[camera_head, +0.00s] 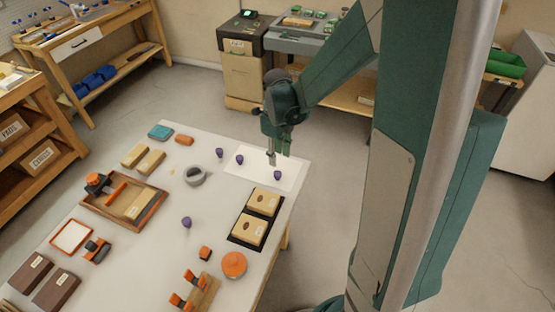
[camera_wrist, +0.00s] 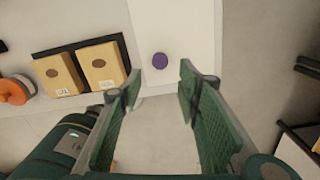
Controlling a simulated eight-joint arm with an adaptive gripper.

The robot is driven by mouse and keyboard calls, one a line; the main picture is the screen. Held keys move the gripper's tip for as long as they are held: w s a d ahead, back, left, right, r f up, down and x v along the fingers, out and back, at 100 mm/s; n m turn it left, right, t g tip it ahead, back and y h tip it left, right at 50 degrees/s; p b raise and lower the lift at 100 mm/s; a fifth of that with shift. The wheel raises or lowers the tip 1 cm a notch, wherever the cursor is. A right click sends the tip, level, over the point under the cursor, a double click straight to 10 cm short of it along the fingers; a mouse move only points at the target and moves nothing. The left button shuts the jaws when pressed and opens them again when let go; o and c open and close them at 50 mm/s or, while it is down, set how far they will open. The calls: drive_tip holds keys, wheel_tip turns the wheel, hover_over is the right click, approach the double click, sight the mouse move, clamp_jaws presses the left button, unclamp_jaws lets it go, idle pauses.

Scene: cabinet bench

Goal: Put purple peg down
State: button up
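My gripper (camera_head: 272,160) points down above the white sheet (camera_head: 248,178) at the table's far right corner. In the wrist view its fingers (camera_wrist: 160,88) are spread apart with nothing between them. A dark purple peg (camera_head: 277,175) stands on the sheet just below my gripper. It shows in the wrist view (camera_wrist: 160,61) as a round top on the white sheet (camera_wrist: 185,25), beyond the fingertips and apart from them. Other purple pegs are a second one on the sheet (camera_head: 239,160), one at its left edge (camera_head: 219,153) and one in mid-table (camera_head: 186,222).
A grey ring (camera_head: 195,176) lies left of the sheet. An orange disc (camera_head: 234,264) and a wooden tray (camera_head: 153,212) are further off. Table centre is mostly clear.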

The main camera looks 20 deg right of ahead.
drive_tip(key=shift+r, duration=0.45)
idle(0.5)
drive_tip(key=s+a+r+n+t, duration=0.3)
drive_tip(key=s+r+n, duration=0.6)
drive_tip(key=n, duration=0.5)
drive_tip(key=s+a+r+n+t, duration=0.4)
drive_tip(key=s+r+n, duration=0.6)
drive_tip(key=n, duration=0.5)
drive_tip(key=shift+s+a+r, duration=0.2)
drive_tip(key=shift+s, duration=0.4)
drive_tip(key=shift+o, duration=0.5)
